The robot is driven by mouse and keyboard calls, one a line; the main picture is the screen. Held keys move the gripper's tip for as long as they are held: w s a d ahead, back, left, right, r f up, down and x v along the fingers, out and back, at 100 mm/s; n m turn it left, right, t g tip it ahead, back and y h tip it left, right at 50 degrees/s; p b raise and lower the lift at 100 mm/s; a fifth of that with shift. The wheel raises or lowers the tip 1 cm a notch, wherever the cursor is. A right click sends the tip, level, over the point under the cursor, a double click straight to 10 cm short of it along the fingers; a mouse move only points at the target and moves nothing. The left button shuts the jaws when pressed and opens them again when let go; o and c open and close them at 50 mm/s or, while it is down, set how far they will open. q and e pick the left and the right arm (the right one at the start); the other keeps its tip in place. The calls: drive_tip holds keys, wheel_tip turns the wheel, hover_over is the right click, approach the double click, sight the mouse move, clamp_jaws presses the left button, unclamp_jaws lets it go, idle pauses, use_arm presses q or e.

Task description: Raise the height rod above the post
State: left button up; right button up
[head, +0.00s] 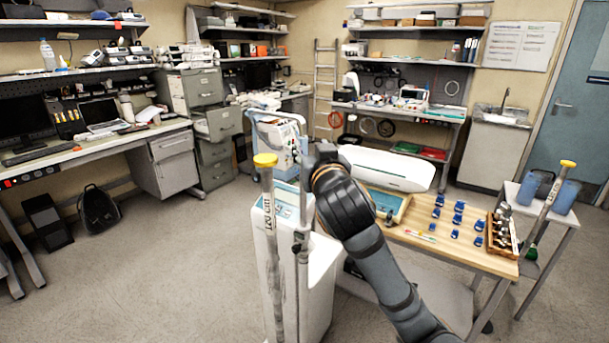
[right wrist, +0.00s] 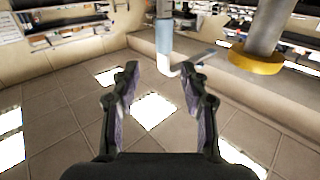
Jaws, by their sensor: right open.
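The height rod (head: 268,215) stands upright in front of the white pump cabinet, with a yellow cap and a sideways "120 cm" label. Its yellow-capped end (right wrist: 256,58) is at the upper right of the right wrist view, which appears upside down. The grey post (head: 303,200) stands just right of the rod; a post end with a hook (right wrist: 166,50) shows ahead of my fingers in the wrist view. My right gripper (right wrist: 160,75) is open and empty, close to the post top. In the head view my wrist largely hides its fingers. My left gripper is out of view.
The white cabinet (head: 312,275) is behind the rod. A wooden table (head: 470,260) with several blue parts and a bottle crate (head: 503,235) is at the right. Another yellow-capped rod (head: 553,195) leans by a side table.

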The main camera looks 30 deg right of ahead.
sight(304, 143)
use_arm(q)
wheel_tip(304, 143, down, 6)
drive_tip(key=b, duration=0.3)
use_arm(e)
drive_tip(key=shift+n+y, duration=0.3)
drive_tip(key=p+x, duration=0.5)
drive_tip(key=p, duration=0.1)
drive_tip(key=f+p+x, duration=0.1)
drive_tip(key=p+x, duration=0.2)
drive_tip(key=shift+w, duration=0.3)
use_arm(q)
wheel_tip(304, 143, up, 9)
use_arm(e)
drive_tip(key=shift+r, duration=0.1)
drive_tip(key=shift+s, duration=0.1)
drive_tip(key=shift+c, duration=0.3)
clamp_jaws()
